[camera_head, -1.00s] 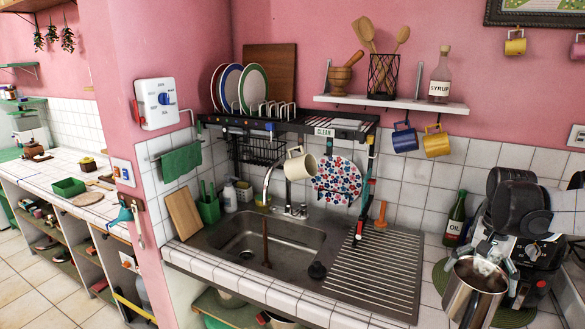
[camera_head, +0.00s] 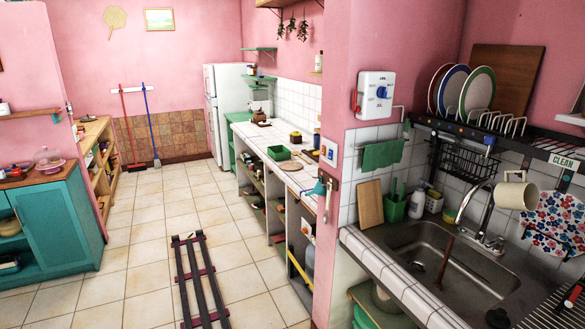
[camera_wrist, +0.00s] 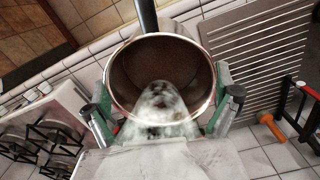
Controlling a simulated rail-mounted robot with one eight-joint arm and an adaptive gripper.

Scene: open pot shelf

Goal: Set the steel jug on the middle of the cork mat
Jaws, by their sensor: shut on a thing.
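The steel jug (camera_wrist: 122,82) fills the middle of the wrist view, and I look into its open mouth. My gripper (camera_wrist: 163,112) is shut on the jug, with a green-lined finger on each side of it. The head view shows neither the gripper nor the jug.
The green tray (camera_head: 278,153) and a small dark-lidded yellow pot (camera_head: 295,137) stand near the mat. The pink wall (camera_head: 345,60) separates that counter from the sink (camera_head: 450,260). In the wrist view, the ribbed drainboard (camera_wrist: 255,45) and stove grates (camera_wrist: 45,140) flank the jug.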

